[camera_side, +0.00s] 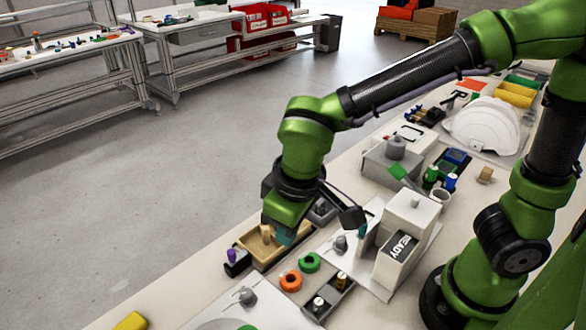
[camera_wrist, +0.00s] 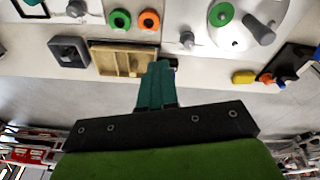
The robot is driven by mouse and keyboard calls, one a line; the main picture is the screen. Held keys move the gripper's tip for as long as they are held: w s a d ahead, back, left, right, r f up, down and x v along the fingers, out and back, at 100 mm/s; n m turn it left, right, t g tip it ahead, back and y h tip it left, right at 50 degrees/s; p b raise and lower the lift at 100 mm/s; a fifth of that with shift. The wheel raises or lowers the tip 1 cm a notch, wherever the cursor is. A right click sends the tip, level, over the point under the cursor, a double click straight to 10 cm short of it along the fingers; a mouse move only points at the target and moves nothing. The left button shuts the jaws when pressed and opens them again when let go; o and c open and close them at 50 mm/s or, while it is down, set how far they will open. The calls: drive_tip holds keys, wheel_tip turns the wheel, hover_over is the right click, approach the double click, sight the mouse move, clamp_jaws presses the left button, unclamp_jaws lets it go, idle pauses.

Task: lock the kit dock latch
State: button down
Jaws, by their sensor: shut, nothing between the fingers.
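My gripper (camera_side: 283,236) is above the right part of a tan wooden tray (camera_side: 246,245) in the side view. In the wrist view its teal fingers (camera_wrist: 157,84) are together, empty, and overlap the tray's edge (camera_wrist: 96,62). A small tan piece (camera_side: 265,233) stands inside the tray. A small dark block with a purple peg (camera_side: 231,256) stands just left of the tray; in the wrist view it is mostly hidden behind my fingers. No part is clearly recognizable as the kit dock latch. I cannot tell whether my fingers touch the tray.
An orange ring (camera_side: 291,281) and a green ring (camera_side: 309,262) lie in front of the tray. A white box marked READY (camera_side: 399,248) stands to the right. Grey knobs (camera_side: 340,243) stick up nearby. A white helmet shell (camera_side: 482,125) is farther back. The table's left edge is close to the tray.

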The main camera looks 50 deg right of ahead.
drive_tip(key=w+a+f+t+h, duration=0.2)
drive_tip(key=a, duration=0.4)
drive_tip(key=w+a+f+t+h, duration=0.2)
drive_tip(key=a, duration=0.5)
drive_tip(key=shift+a+m, duration=0.3)
drive_tip(key=shift+m, duration=0.1)
drive_tip(key=shift+w, duration=0.1)
approach(227, 263)
drive_tip(key=f, duration=0.1)
drive_tip(key=w+a+f, duration=0.1)
drive_tip(key=a+f, duration=0.1)
drive_tip(key=f, duration=0.1)
drive_tip(key=shift+w, duration=0.15)
drive_tip(key=shift+w+d+r, duration=0.1)
drive_tip(key=shift+w+d, duration=0.1)
drive_tip(key=shift+d, duration=0.4)
drive_tip(key=shift+w+d+r, duration=0.1)
drive_tip(key=shift+w+d, duration=0.05)
drive_tip(key=shift+d, duration=0.45)
drive_tip(key=shift+w+d, duration=0.15)
drive_tip(key=shift+d, duration=0.4)
